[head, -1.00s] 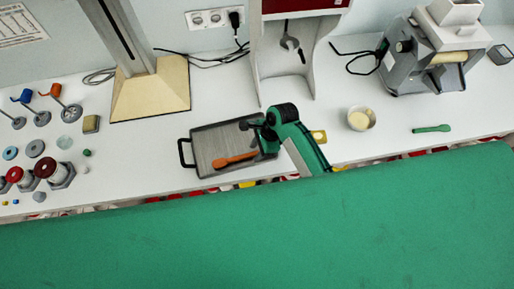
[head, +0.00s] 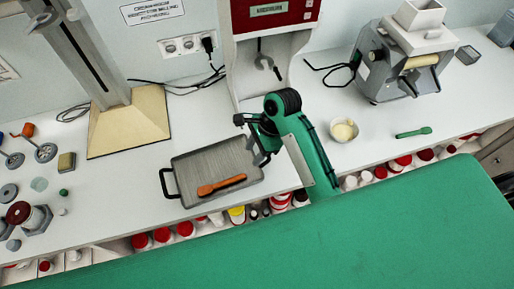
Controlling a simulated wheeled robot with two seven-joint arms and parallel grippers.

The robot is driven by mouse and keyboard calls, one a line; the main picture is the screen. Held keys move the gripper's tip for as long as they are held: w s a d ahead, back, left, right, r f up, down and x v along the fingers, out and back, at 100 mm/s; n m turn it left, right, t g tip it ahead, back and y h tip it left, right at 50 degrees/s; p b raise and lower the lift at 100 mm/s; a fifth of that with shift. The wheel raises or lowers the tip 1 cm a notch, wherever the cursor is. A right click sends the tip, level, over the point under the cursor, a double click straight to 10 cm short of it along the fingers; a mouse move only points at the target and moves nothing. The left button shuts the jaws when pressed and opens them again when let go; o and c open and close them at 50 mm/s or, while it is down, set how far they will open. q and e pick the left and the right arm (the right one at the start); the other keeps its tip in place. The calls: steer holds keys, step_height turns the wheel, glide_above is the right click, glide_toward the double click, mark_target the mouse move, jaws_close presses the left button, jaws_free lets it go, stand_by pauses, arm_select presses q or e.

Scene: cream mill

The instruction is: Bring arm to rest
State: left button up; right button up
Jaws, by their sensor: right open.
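My right arm is green and reaches over the front edge of the white counter. My right gripper (head: 250,138) is dark, open and empty. It is over the right part of a grey tray (head: 190,167) with a black handle. An orange spatula (head: 221,186) lies in the tray near its front, apart from the gripper. My left gripper is not in view.
A small bowl with cream contents (head: 344,131) and a green spatula (head: 413,133) are right of the arm. A grey mill (head: 397,62) and a red-and-white machine (head: 272,50) stand behind. Metal parts (head: 28,218) crowd the left. Red-capped containers (head: 185,229) line a lower shelf.

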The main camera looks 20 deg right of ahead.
steer(key=shift+v, duration=1.1)
steer(key=shift+f, duration=0.1)
